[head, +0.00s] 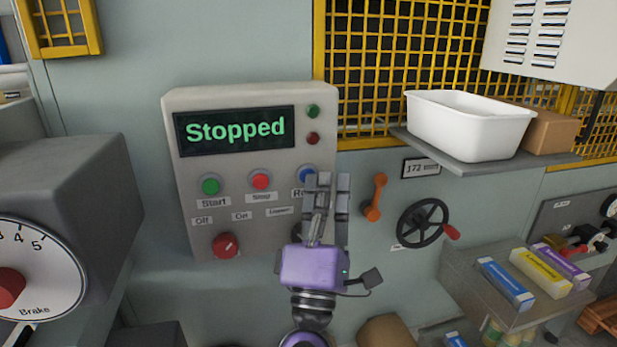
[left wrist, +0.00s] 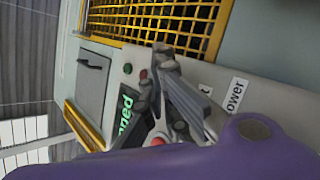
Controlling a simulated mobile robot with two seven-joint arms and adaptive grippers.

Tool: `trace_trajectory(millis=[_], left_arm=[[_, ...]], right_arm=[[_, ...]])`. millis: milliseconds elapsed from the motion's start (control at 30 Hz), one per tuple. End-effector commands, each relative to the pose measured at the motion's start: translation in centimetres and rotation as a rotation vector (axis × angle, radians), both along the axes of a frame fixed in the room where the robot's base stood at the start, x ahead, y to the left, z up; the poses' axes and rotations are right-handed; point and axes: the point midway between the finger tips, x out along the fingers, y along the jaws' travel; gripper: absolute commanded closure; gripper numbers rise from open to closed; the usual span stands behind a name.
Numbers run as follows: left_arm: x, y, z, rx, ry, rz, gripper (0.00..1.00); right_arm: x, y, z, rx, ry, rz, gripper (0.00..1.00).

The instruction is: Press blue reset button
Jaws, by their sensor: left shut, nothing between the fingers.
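The blue reset button (head: 305,174) is at the right end of the button row on the grey control panel (head: 185,105). My left gripper (head: 329,182) is in front of the panel's right edge and hides part of the button and its label. Its fingers point up; it is shut and empty. I cannot tell whether a fingertip touches the button. In the left wrist view the fingers (left wrist: 172,90) cover the blue button. The display (head: 235,130) reads "Stopped". My right gripper is not in view.
Left of the blue button are a red button (head: 261,181) and a green button (head: 210,186), with a red knob (head: 226,245) below. An orange handle (head: 375,197) and a black handwheel (head: 422,223) are to the right. A shelf (head: 475,160) holds a white bin (head: 465,125).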

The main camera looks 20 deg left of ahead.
Motion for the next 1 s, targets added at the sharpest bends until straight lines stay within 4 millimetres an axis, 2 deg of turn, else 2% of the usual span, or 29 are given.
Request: trace_trajectory(millis=[333,667,1000], left_arm=[[-1.3,-0.8,0.0,-0.002,0.000,0.001,1.00],[-1.5,-0.9,0.0,-0.001,0.000,0.000,1.00],[-4.0,-2.6,0.0,-0.002,0.001,-0.001,1.00]], right_arm=[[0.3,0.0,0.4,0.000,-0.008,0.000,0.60],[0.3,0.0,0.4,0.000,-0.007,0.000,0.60],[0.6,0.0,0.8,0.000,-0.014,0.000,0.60]])
